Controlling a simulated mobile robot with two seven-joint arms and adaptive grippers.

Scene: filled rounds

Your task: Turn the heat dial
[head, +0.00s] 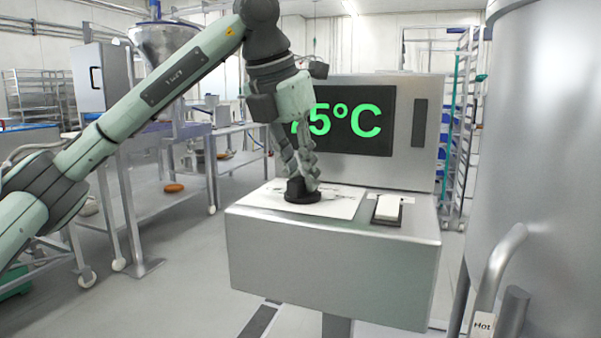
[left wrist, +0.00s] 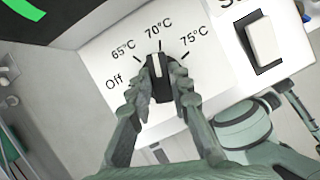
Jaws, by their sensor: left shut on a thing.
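The heat dial is a black round knob (head: 302,196) on a white plate (head: 335,207) on top of a steel console. In the left wrist view the dial (left wrist: 160,88) has a white pointer mark that points at about the 70°C tick, between the 65°C and 75°C labels. My left gripper (head: 303,187) reaches down from above and is shut on the dial's grip. Its fingers (left wrist: 158,92) lie on both sides of the dial in the left wrist view. The green screen reading (head: 350,122) ends in 5°C; its first digit is partly hidden by my gripper.
A white rocker switch (head: 387,208) stands on the console right of the dial; it also shows in the left wrist view (left wrist: 261,39). A large steel vessel with a pipe labelled Hot (head: 482,326) is at the right. Steel tables and a hopper (head: 165,48) stand behind on the left.

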